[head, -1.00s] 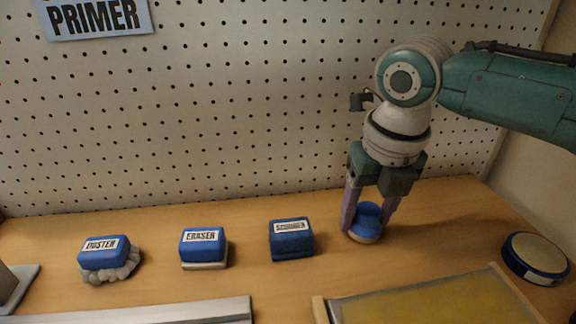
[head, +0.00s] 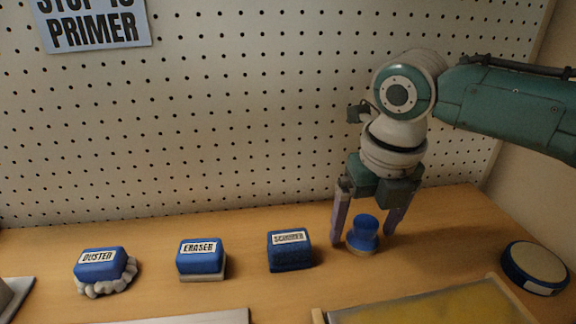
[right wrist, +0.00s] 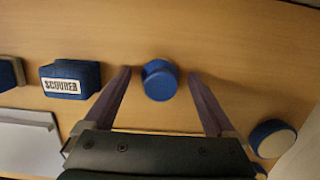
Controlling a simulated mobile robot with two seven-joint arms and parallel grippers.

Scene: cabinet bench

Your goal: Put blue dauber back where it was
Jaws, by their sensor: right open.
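The blue dauber (head: 363,232), a round blue knob on a pale base, stands upright on the bench at the right end of the row. My right gripper (head: 368,240) is open, with one finger on each side of the dauber. In the right wrist view the dauber (right wrist: 160,80) sits between the spread fingers (right wrist: 158,84), with a visible gap on both sides. My left gripper is not in view.
To the left stand the blue scourer (head: 290,250), eraser (head: 201,259) and duster (head: 101,270). A round blue-rimmed pad (head: 536,267) lies at the right. A framed yellowish tray (head: 318,314) lies in front. A pegboard (head: 230,120) rises behind.

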